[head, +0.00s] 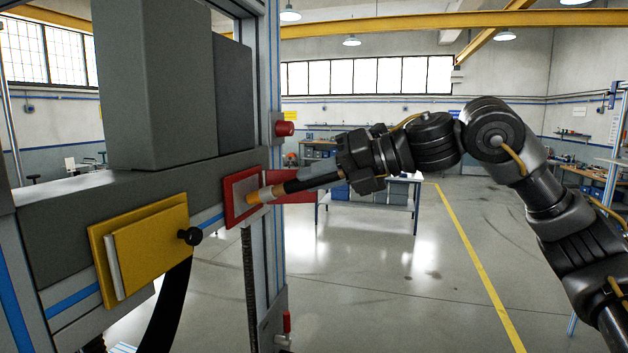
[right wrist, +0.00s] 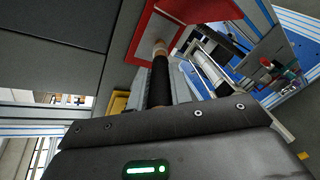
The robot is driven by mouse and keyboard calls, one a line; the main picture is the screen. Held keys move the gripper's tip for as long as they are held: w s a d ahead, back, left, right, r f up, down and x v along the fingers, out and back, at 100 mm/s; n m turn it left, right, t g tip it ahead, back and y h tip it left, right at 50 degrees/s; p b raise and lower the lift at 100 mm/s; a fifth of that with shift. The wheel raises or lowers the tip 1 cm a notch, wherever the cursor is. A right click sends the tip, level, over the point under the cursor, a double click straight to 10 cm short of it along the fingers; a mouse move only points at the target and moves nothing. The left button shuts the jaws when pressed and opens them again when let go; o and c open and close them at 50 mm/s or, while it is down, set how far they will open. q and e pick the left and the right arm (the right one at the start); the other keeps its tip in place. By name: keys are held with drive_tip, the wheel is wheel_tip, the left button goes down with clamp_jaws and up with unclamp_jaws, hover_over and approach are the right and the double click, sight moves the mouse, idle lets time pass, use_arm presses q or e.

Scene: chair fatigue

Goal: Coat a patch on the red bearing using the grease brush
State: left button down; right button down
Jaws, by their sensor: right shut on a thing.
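The red bearing (head: 231,204) is a red-framed plate with a pale grey face, mounted upright on the machine's grey beam. My right gripper (head: 347,172) is shut on the grease brush (head: 312,180), to the right of the bearing. The brush has a dark handle and an orange-tan tip, and it points left at the pale face. The tip overlaps the face in the head view; in the right wrist view the brush (right wrist: 160,82) also reaches up to the red bearing (right wrist: 143,38). Whether the tip touches cannot be told for certain. My left gripper is not in view.
A yellow plate block (head: 150,245) with a black knob (head: 190,236) sits on the beam to the left. Large grey blocks (head: 155,85) stand above it. A red button (head: 285,128) is on the upright post. A workbench (head: 370,205) stands behind; the floor at right is clear.

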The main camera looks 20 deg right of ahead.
drive_tip(key=shift+w+d, duration=0.1)
drive_tip(key=w+d, duration=0.2)
drive_tip(key=w, duration=0.1)
drive_tip(key=shift+w, duration=0.2)
idle(0.3)
drive_tip(key=shift+s+a, duration=0.1)
drive_tip(key=shift+s+a+b, duration=0.5)
drive_tip(key=shift+s+b, duration=0.1)
drive_tip(key=shift+s, duration=0.25)
drive_tip(key=shift+s+a+b, duration=0.5)
drive_tip(key=shift+s+b, duration=0.05)
drive_tip(key=shift+s, duration=0.3)
